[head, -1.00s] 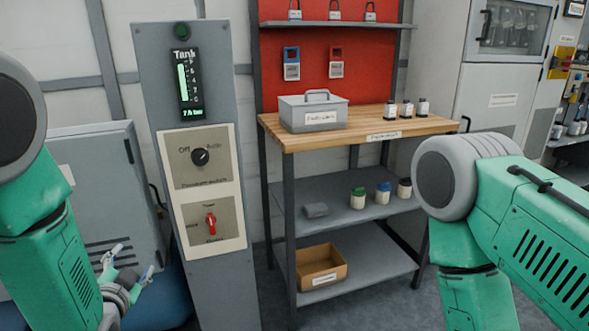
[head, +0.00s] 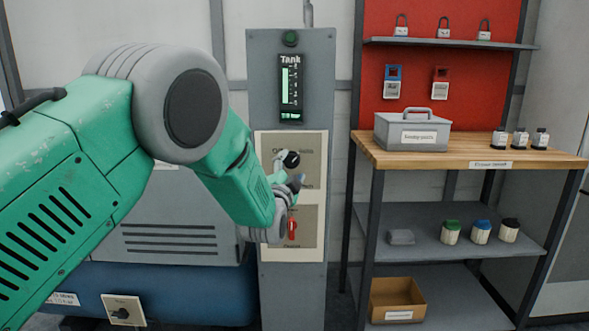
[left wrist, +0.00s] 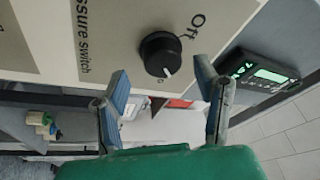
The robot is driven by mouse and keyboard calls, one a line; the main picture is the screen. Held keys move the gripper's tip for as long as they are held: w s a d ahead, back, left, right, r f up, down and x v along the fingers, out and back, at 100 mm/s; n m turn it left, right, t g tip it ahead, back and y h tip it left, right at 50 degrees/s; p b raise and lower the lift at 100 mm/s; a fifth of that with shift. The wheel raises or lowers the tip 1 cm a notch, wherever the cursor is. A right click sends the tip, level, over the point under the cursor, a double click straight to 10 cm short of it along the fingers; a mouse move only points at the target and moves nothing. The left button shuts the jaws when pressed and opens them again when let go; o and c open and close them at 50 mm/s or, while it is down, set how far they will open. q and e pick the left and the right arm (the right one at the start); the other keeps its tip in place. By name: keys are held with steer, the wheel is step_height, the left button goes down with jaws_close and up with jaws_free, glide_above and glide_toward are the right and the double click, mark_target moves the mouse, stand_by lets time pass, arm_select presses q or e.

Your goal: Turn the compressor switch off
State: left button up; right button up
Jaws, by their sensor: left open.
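The compressor's black pressure switch knob (head: 291,159) sits on the upper beige plate of a grey column. In the left wrist view the knob (left wrist: 160,53) is close ahead, with the word "Off" beside it. Its white mark points away from "Off"; the other label is hidden there. My left gripper (head: 288,170) is at the plate, just in front of the knob and partly covering the plate's lettering. In the left wrist view its open fingers (left wrist: 160,75) stand either side of the knob's line, apart from it and empty. My right gripper is out of view.
A red switch (head: 291,229) is on the plate below, close to my left wrist. A tank gauge (head: 291,88) is above. A workbench (head: 470,157) with a grey toolbox (head: 412,132) stands right. A blue tank (head: 180,292) is below my left arm.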

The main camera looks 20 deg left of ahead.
arm_select(q)
steer(key=shift+x, duration=1.45)
steer(key=shift+a, duration=0.15)
steer(key=shift+c, duration=0.4)
steer(key=c, duration=1.1)
steer(key=shift+o, duration=0.2)
